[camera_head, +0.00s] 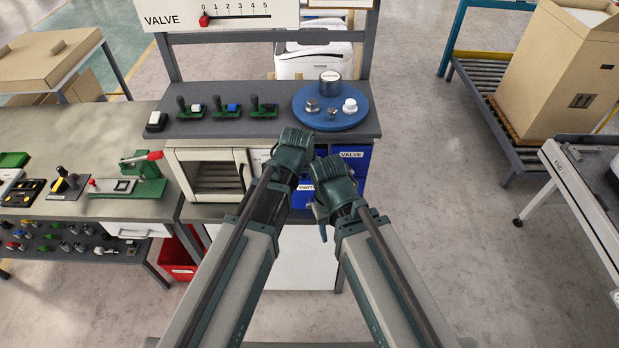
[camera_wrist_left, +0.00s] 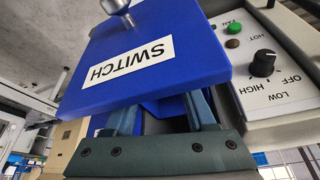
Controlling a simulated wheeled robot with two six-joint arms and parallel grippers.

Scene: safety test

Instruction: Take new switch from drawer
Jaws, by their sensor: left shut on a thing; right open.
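The blue switch drawer (camera_wrist_left: 150,55) fills the middle of the left wrist view, with an upside-down SWITCH label and a metal knob. In the head view only part of its label (camera_head: 306,188) shows between my arms. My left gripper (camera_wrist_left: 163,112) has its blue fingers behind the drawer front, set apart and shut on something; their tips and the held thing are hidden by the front. No switch can be made out in the drawer. My right gripper (camera_head: 320,222) is open in front of the blue drawers, pointing down; what lies between its fingers is not clear.
The bench top holds several small switches (camera_head: 232,108) on green bases and a blue round tray (camera_head: 331,110) with metal and white parts. A blue VALVE drawer (camera_head: 352,165) is right of my wrists. A control panel with a black knob (camera_wrist_left: 262,63) stands close beside my left gripper.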

